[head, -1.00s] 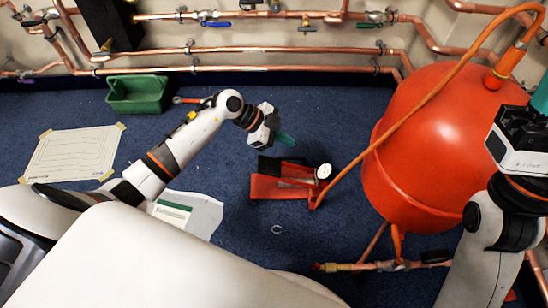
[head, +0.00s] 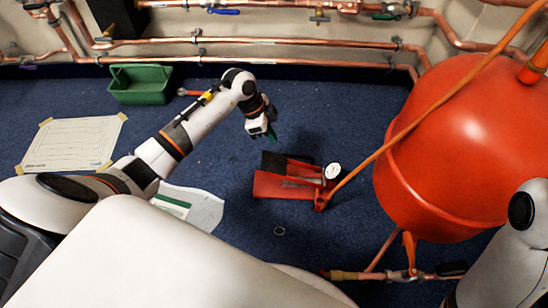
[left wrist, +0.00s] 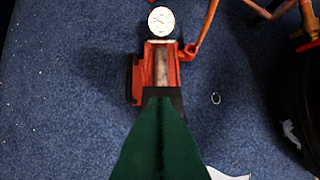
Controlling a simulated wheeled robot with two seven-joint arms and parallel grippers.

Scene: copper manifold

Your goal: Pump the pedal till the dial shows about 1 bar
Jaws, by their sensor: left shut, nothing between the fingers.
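The red foot pump (head: 285,186) lies on the blue carpet, with a black pedal pad (head: 272,161) at its far left side. Its round white dial (head: 333,171) is at its right end; it also shows at the top of the left wrist view (left wrist: 161,20). The needle is too small to read. My left gripper (head: 272,134), with green fingers, is shut and empty, just beyond the pedal in the head view. In the left wrist view, its fingertips (left wrist: 163,98) overlap a dark part of the pump; I cannot tell whether they touch. My right gripper is out of view.
An orange hose (head: 400,136) runs from the pump past the large red tank (head: 450,140). A green crate (head: 140,85), a taped paper sheet (head: 75,143) and a small ring (head: 280,231) are on the carpet. Copper pipes (head: 270,58) line the wall.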

